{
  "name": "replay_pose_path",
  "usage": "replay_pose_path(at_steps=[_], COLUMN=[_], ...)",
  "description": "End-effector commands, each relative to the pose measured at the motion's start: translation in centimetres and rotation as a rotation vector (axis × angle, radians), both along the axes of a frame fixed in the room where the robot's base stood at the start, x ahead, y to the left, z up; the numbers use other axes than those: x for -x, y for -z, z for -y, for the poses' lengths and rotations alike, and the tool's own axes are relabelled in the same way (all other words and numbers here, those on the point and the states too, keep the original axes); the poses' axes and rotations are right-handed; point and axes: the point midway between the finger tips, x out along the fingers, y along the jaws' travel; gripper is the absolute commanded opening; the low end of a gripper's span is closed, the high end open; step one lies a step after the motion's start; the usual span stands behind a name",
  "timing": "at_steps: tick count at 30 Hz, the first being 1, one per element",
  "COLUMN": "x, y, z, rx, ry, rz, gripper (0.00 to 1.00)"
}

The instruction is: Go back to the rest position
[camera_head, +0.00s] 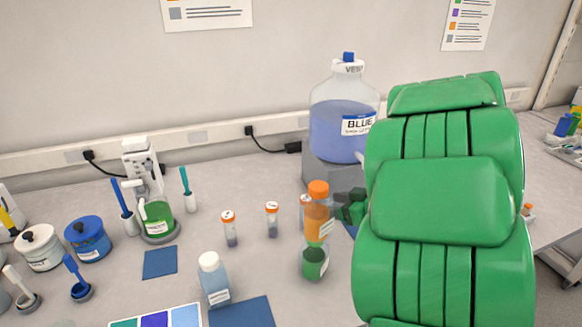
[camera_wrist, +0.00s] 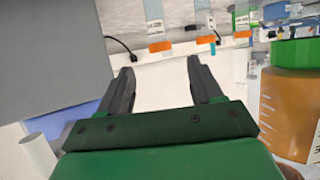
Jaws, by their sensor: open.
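My gripper (camera_head: 350,208) shows only in part in the head view, as dark green fingers at the left edge of my bulky green arm. In the wrist view my gripper (camera_wrist: 161,75) is open, its two dark fingers well apart with nothing between them. The orange bottle (camera_head: 319,222) with an orange cap stands just left of the fingers. It also shows large at the right edge of the wrist view (camera_wrist: 294,100), apart from the fingers. My arm hides part of the bench on the right.
The BLUE carboy (camera_head: 336,130) stands on a grey stand (camera_head: 320,172) behind my gripper. A green container (camera_head: 315,263) is below the orange bottle in the picture.

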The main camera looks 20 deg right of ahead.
Motion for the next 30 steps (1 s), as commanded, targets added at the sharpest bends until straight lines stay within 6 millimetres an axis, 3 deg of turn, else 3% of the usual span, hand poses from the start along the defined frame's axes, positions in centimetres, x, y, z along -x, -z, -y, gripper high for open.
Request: replay_pose_path(at_steps=[8, 18, 30], x=[-0.8, -2.6, -0.6], y=[0.0, -1.0, -3.6], z=[0.4, 3.0, 5.2], rx=[0.07, 0.367, 0.613], ry=[0.03, 0.209, 0.43], rz=[-0.015, -0.107, -0.254], gripper=[0.65, 0.65, 0.65])
